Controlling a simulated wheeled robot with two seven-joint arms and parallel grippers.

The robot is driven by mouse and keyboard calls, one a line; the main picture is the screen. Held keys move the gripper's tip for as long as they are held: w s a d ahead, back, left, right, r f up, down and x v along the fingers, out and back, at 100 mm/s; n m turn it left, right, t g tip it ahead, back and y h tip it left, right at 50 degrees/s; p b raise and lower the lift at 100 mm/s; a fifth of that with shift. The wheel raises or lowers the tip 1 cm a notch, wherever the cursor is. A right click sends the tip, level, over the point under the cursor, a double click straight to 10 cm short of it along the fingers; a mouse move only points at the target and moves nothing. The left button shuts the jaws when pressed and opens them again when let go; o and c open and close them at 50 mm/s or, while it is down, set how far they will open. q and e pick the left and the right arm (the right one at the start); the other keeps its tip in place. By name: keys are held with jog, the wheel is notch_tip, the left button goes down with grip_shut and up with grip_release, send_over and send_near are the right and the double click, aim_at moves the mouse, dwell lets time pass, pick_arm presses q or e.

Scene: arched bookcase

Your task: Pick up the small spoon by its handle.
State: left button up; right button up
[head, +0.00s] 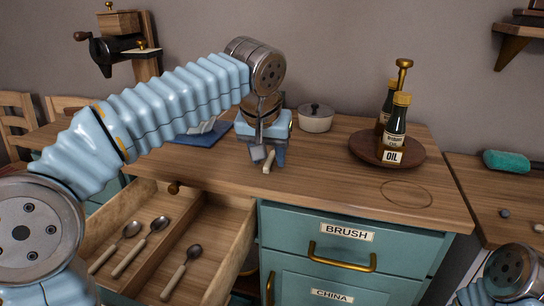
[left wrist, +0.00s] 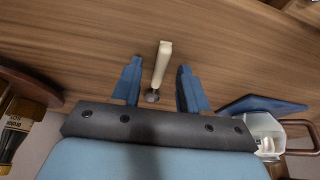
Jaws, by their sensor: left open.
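A small spoon with a cream handle (head: 268,160) is on the wooden counter, between the fingers of my left gripper (head: 267,154). In the left wrist view its cream handle (left wrist: 162,62) and dark metal end show; the handle points away from the palm. My left gripper (left wrist: 159,72) is open, one blue finger on each side of the handle, with a gap at both sides. In the head view the fingers partly hide the spoon. My right gripper is out of view.
The open drawer (head: 238,225) holds several spoons (head: 193,252) in two compartments. Behind the gripper are a white lidded pot (head: 316,120) and a blue mat (head: 200,138). A round tray (head: 419,151) with bottles (head: 397,125) stands right. The counter's front right is clear.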

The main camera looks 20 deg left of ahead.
pick_arm(q)
jog(key=shift+c, duration=0.2)
grip_shut()
jog(key=shift+r, duration=0.15)
